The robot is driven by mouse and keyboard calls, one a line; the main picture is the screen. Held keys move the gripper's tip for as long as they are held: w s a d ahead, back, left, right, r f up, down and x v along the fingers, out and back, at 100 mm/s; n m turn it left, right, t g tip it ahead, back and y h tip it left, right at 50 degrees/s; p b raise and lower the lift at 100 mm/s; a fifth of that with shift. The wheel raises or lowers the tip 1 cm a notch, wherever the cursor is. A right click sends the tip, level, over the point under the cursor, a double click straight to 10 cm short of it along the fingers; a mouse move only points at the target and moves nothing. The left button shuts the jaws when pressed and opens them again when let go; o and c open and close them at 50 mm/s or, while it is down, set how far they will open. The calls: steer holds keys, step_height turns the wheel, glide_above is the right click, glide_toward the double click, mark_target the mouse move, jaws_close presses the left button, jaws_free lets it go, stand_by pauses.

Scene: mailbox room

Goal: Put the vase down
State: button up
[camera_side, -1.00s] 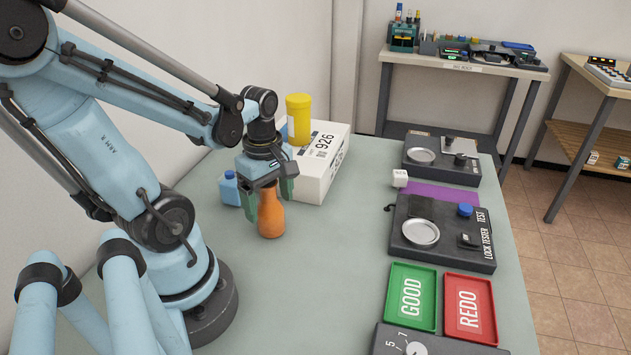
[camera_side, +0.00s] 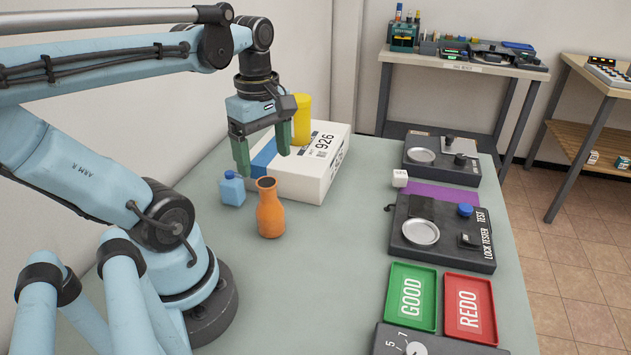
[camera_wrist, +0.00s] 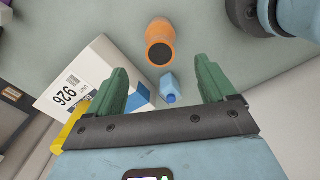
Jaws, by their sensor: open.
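The orange vase (camera_side: 270,208) stands upright on the grey-green table, its dark mouth open at the top. In the wrist view the vase (camera_wrist: 160,36) shows beyond the fingertips, apart from them. My gripper (camera_side: 264,160) is open and empty, raised above and behind the vase. Its two green fingers also show in the wrist view (camera_wrist: 163,74), spread wide with nothing between them.
A small blue bottle (camera_side: 231,189) stands just left of the vase. Behind is a white box (camera_side: 312,172) marked 926, with a yellow container (camera_side: 300,119) by it. Green GOOD (camera_side: 412,318) and red REDO trays (camera_side: 470,329) lie right. The table's middle is clear.

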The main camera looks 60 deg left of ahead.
steer(key=shift+r, duration=0.6)
steer(key=shift+w+r, duration=0.1)
steer(key=w+d+f+m+t, duration=0.3)
steer(key=w+d+m+t, duration=0.4)
steer(key=m, duration=1.4)
steer(key=w+d, duration=0.2)
steer(key=d, duration=0.1)
steer(key=shift+w+d+f+m, duration=0.25)
steer(key=shift+w+f+m, duration=0.05)
steer(key=shift+w+f, duration=0.1)
